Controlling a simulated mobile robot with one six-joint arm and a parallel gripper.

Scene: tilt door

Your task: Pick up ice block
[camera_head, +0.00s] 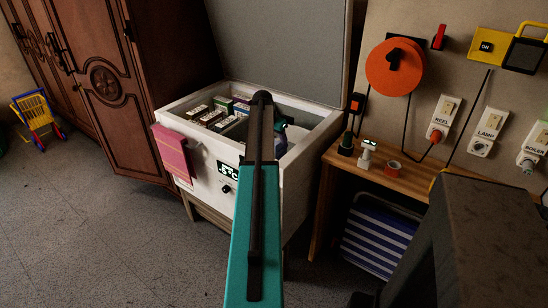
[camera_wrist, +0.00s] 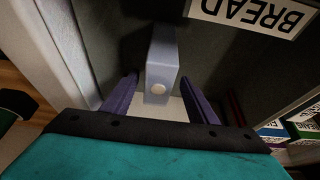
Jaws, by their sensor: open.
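A pale blue-grey block (camera_wrist: 162,60), which looks like the ice block, lies in the freezer chest (camera_head: 318,132). It has a round whitish spot on its near end. My gripper (camera_wrist: 160,80) is open, with one purple finger to the left and one to the right of the block's near end. Gaps show on both sides in the wrist view, and the block is not gripped. In the head view my gripper reaches down inside the open chest, largely behind my teal arm. The block cannot be made out clearly there.
The chest's lid (camera_head: 285,45) stands raised at the back. Several labelled boxes (camera_head: 222,108) fill the chest's left part; a BREAD label (camera_wrist: 252,14) shows near the block. A wooden bench (camera_head: 408,180) stands to the right, a wardrobe (camera_head: 110,85) to the left.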

